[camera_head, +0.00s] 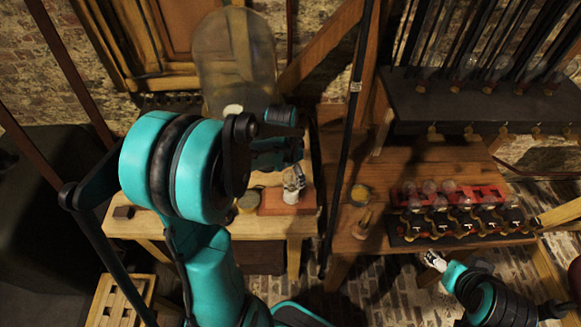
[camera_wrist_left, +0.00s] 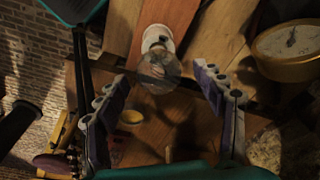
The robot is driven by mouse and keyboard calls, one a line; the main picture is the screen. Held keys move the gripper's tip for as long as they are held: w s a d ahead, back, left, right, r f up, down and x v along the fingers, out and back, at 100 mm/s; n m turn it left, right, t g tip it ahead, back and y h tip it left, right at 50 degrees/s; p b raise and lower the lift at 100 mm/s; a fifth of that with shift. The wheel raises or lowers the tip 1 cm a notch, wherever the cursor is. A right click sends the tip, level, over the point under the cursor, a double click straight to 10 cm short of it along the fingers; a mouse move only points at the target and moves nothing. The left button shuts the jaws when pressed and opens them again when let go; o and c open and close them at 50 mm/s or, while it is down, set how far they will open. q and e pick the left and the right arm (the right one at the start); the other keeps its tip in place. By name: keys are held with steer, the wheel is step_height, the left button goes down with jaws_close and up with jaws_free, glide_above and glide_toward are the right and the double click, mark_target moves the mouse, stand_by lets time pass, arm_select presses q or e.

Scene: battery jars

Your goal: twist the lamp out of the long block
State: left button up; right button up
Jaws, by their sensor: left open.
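A clear glass bulb (camera_wrist_left: 160,72) on a white socket (camera_wrist_left: 155,37) stands on a reddish board (camera_wrist_left: 170,14) in the left wrist view. In the head view the white socket (camera_head: 291,194) shows on the board (camera_head: 272,207), partly behind my left gripper (camera_head: 296,176). My left gripper (camera_wrist_left: 163,78) is open, with the bulb between its separated fingers and no clear contact. A long dark block (camera_head: 408,236) with a row of brass fittings lies on the right bench. My right gripper (camera_head: 433,260) is by that bench's front edge; its jaw state is unclear.
A red rack (camera_head: 400,197) with several glass bulbs stands behind the dark block. A yellow dish (camera_head: 360,194) and a small upright piece (camera_head: 363,224) stand left of it. A brass-rimmed dial (camera_wrist_left: 290,46) is right of the lamp. A large glass jar (camera_head: 235,60) stands behind my left arm.

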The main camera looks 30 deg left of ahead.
arm_select(q)
steer(key=shift+w+d+f+b, duration=0.1)
steer(key=shift+f+b, duration=0.05)
steer(key=shift+f, duration=0.65)
steer(key=shift+w+f+b, duration=0.1)
steer(key=shift+f+b, duration=0.05)
steer(key=shift+f, duration=0.65)
steer(key=shift+c, duration=0.3)
steer(key=c, duration=1.4)
steer(key=shift+o, duration=0.2)
steer(key=n, duration=0.4)
steer(key=shift+y+b, duration=0.3)
steer(key=shift+b, duration=0.05)
steer(key=shift+n, duration=1.2)
steer(key=n, duration=0.2)
steer(key=shift+a+n, duration=0.2)
steer(key=shift+n, duration=0.1)
steer(key=n+y+b, duration=0.1)
steer(key=n, duration=0.2)
steer(key=shift+n, duration=0.4)
